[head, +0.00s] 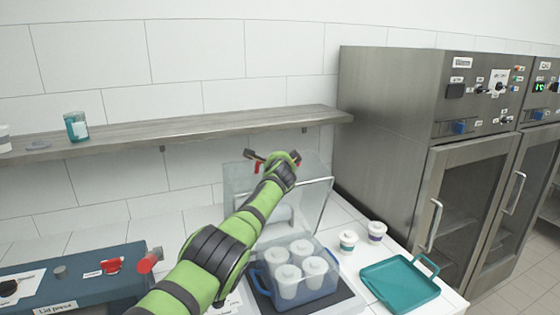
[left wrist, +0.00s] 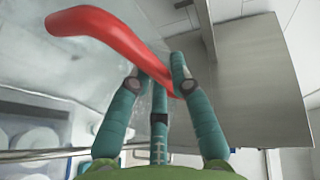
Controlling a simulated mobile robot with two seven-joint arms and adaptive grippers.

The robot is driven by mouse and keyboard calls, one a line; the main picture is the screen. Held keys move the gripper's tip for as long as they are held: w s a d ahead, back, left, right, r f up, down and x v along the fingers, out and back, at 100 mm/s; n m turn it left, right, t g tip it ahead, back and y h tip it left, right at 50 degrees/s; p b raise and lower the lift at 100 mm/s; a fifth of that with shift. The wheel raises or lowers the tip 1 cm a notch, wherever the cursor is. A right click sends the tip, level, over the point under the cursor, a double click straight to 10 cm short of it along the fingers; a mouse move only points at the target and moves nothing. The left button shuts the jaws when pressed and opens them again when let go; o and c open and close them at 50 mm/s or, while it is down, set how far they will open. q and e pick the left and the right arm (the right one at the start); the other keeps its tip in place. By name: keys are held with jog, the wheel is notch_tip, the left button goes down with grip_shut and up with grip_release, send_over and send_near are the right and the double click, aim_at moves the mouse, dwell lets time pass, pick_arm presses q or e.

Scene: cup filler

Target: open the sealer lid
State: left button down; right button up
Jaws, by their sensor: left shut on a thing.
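The sealer's clear lid (head: 312,195) stands raised behind a blue container (head: 262,280) on a dark base. My left gripper (head: 268,160) is at the lid's top edge in the head view. In the left wrist view, its teal fingers (left wrist: 158,76) are closed around the red, curved lid handle (left wrist: 95,22). Several white lidded cups (head: 303,250) sit upright in the container. My left forearm hides part of the sealer and the lid's left side. My right gripper is not in view.
A teal tray (head: 400,287) lies right of the sealer, with two small lidded cups (head: 348,240) behind it. A wooden shelf (head: 200,128) runs along the wall. A steel cabinet (head: 395,100) stands at right. A blue machine (head: 75,285) is at left.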

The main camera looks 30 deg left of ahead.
pick_arm(q)
jog(key=c, duration=1.4)
grip_release()
jog(key=shift+r, duration=0.15)
jog(key=shift+s+d, duration=0.1)
jog(key=shift+d, duration=0.1)
jog(key=shift+s+d, duration=0.1)
jog(key=shift+s, duration=0.05)
jog(key=shift+v, duration=5.8)
